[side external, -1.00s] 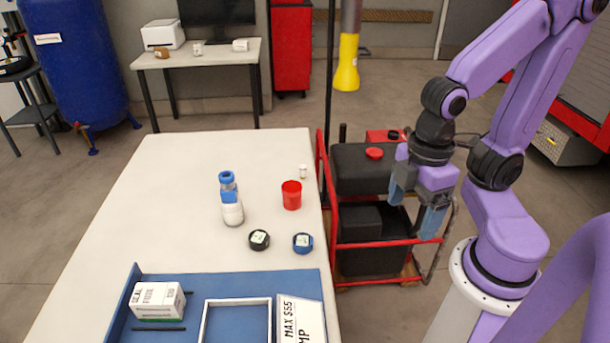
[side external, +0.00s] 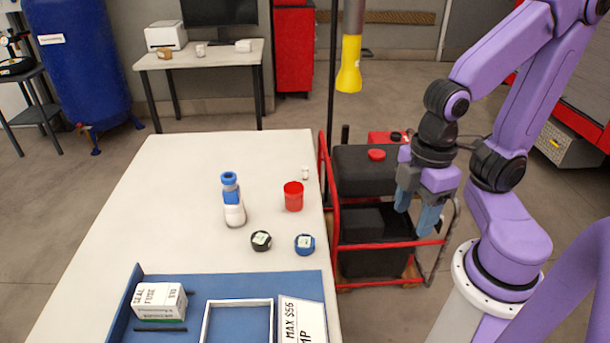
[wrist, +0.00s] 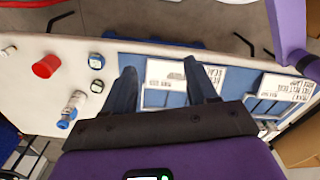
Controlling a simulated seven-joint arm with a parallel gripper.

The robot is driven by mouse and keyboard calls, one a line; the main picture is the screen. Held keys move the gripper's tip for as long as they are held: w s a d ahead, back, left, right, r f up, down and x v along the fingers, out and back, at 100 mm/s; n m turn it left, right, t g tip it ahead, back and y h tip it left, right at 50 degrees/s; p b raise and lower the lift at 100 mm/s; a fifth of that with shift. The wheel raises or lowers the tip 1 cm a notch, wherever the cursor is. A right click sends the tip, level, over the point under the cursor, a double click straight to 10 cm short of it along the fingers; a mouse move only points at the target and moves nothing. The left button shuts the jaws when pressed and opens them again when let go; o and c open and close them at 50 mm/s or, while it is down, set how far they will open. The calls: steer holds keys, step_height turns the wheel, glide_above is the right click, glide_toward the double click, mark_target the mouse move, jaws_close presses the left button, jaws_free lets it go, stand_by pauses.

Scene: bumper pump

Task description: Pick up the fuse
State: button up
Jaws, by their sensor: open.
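A white box with a green lower edge, lettered "SEAL FUSE $10" (side external: 160,301), lies in the left part of the blue tray (side external: 190,279) on the white table in the side view. I cannot pick it out in the wrist view, where my gripper covers part of the tray. My gripper (side external: 416,221) is open and empty, right of the table beside the red-framed cart, well apart from the box. In the wrist view my gripper's fingers (wrist: 160,66) are spread, with a lettered white sign (wrist: 166,73) showing between them.
A blue-capped bottle (side external: 233,208), a red cup (side external: 293,198), a black round piece (side external: 260,241), a blue round piece (side external: 304,244) and a small white piece (side external: 305,173) stand on the table. A white frame (side external: 205,325) and a price sign (side external: 301,318) are in the tray. The red-framed cart (side external: 372,243) flanks the table.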

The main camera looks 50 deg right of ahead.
steer(key=w+a+f+m+t+y, duration=0.1)
steer(key=w+f, duration=0.1)
steer(key=w, duration=0.5)
steer(key=w+a+f+m+t, duration=0.1)
steer(key=w+a+f+m, duration=0.1)
steer(key=w, duration=0.4)
steer(key=m+t, duration=0.8)
steer(key=t, duration=0.3)
glide_above(301, 178)
steer(key=s+d, duration=0.2)
steer(key=s, duration=1.4)
step_height(301, 178, down, 19)
steer(key=shift+x, duration=8.85)
